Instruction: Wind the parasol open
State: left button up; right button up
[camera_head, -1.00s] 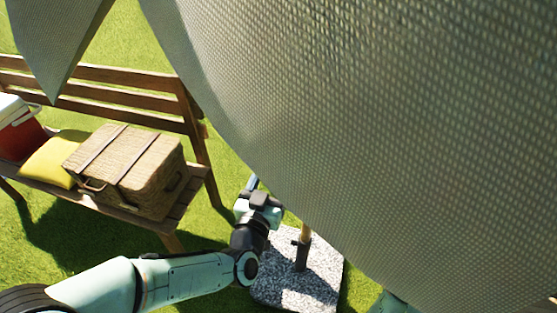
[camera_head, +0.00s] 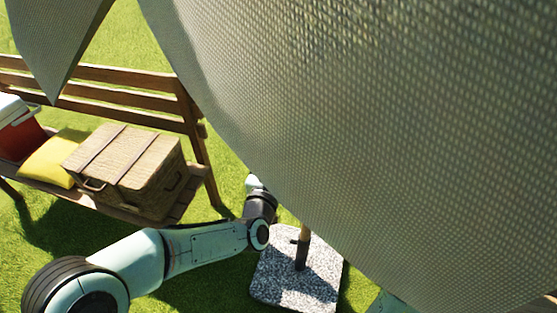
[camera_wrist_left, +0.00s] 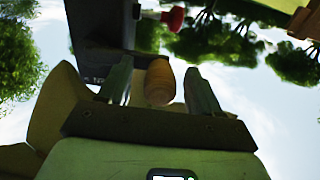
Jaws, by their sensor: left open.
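The parasol's grey woven canopy (camera_head: 380,130) hangs close in front of my head camera and covers the right of the view. Its wooden pole (camera_head: 305,232) shows below the canopy's edge. My left arm reaches in behind the canopy, which hides its gripper in the head view. In the left wrist view my left gripper (camera_wrist_left: 160,84) is open, with the rounded wooden crank handle (camera_wrist_left: 160,80) between its fingers and a gap visible at the right finger. A dark crank housing (camera_wrist_left: 100,35) with a red knob (camera_wrist_left: 173,18) is just beyond. My right gripper is not in view.
The parasol stands in a speckled stone base (camera_head: 290,285) on grass. At the left, a wooden bench (camera_head: 130,92) holds a wicker basket (camera_head: 125,170), a yellow cushion (camera_head: 55,158) and a red cooler (camera_head: 20,138). Grass between bench and base is clear.

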pick_arm(q)
jog(key=c, duration=1.1)
jog(key=s+d+r+p, duration=0.2)
jog(key=d+r+p, duration=0.5)
jog(key=r, duration=0.2)
jog(key=s+d+f+b, duration=0.3)
jog(key=d+f+b, duration=0.4)
jog(key=d+f, duration=0.2)
jog(key=w+a+f+b, duration=0.2)
jog(key=a+f+b, duration=0.5)
jog(key=f, duration=0.2)
jog(key=w+a+r+p, duration=0.1)
jog(key=a+r, duration=0.2)
jog(key=w+a+r+p, duration=0.1)
jog(key=a+r, duration=0.2)
jog(key=w+a+r+p, duration=0.1)
jog(key=a+r, duration=0.2)
jog(key=shift+f, duration=0.15)
